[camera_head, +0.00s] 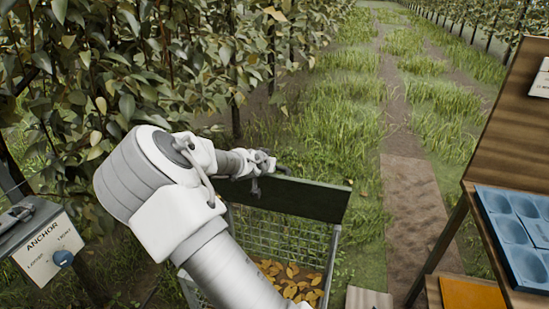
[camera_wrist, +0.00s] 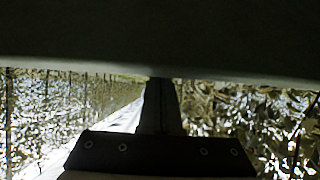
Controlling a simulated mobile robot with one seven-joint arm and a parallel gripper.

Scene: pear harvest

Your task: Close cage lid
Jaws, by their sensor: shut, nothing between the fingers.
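The cage (camera_head: 297,243) is a wire-mesh box in the lower middle of the head view, with yellow-brown leaves (camera_head: 290,278) inside. Its lid, a dark green panel (camera_head: 310,199), is open and stands raised along the cage's far side. My arm hides the lid's left end and the cage's left part. My gripper (camera_head: 268,166) is shut and empty, at the lid's upper edge; I cannot tell whether it touches. In the wrist view my gripper (camera_wrist: 160,100) points up at a broad dark surface, probably the lid (camera_wrist: 160,40), which fills the top.
A grey box labelled ANCHOR (camera_head: 45,248) with a blue knob is at the left. A wooden stand (camera_head: 500,165) with a blue moulded tray (camera_head: 515,230) and an orange panel (camera_head: 470,293) is at the right. Leafy branches (camera_head: 110,70) crowd the upper left. A dirt path (camera_head: 415,195) runs beyond.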

